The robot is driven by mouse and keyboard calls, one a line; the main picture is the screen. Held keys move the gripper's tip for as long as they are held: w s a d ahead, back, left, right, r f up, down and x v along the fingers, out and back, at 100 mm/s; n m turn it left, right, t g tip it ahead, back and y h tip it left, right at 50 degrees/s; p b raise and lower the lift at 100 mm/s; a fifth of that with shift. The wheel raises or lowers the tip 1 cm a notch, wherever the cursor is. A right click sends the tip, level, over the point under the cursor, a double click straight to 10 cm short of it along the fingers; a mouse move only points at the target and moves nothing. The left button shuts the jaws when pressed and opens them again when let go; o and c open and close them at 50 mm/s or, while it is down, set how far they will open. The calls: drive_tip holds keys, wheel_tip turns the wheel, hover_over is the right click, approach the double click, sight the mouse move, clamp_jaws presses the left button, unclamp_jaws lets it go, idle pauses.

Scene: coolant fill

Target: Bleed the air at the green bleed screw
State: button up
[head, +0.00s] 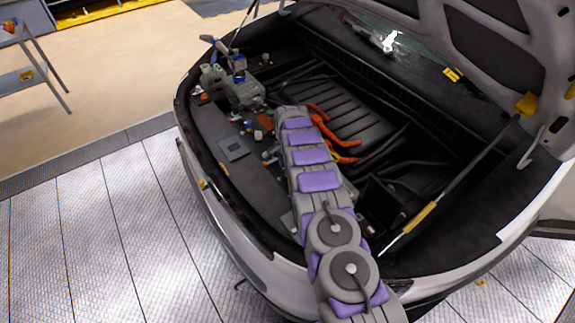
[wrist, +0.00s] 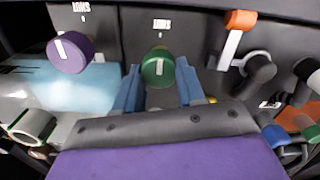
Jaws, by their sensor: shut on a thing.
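The green bleed screw (wrist: 152,72) is a round green knob with a short white mark. The white mark lies roughly upright in the picture, in line with the label. My gripper (wrist: 158,84) has its two blue fingers on either side of the knob and is shut on it. The lower part of the knob's mount is partly hidden by my gripper body. In the head view, my arm reaches into the open front bay; I cannot make out the screw there.
A purple knob (wrist: 72,54) with its own white mark is left of the fingers. An orange-tipped lever (wrist: 240,20) and dark hose fittings are to the right. In the head view, orange cables (head: 325,125) lie right of my arm, and the raised hood (head: 480,60) hangs above.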

drive_tip(key=shift+a, duration=0.1)
drive_tip(key=o, duration=1.1)
drive_tip(key=shift+a, duration=0.1)
drive_tip(key=shift+c, duration=0.2)
drive_tip(key=shift+r, duration=0.1)
drive_tip(key=shift+r, duration=0.35)
wheel_tip(320, 180, up, 16)
drive_tip(key=p, duration=0.1)
drive_tip(key=shift+r, duration=0.2)
drive_tip(key=shift+w, duration=0.1)
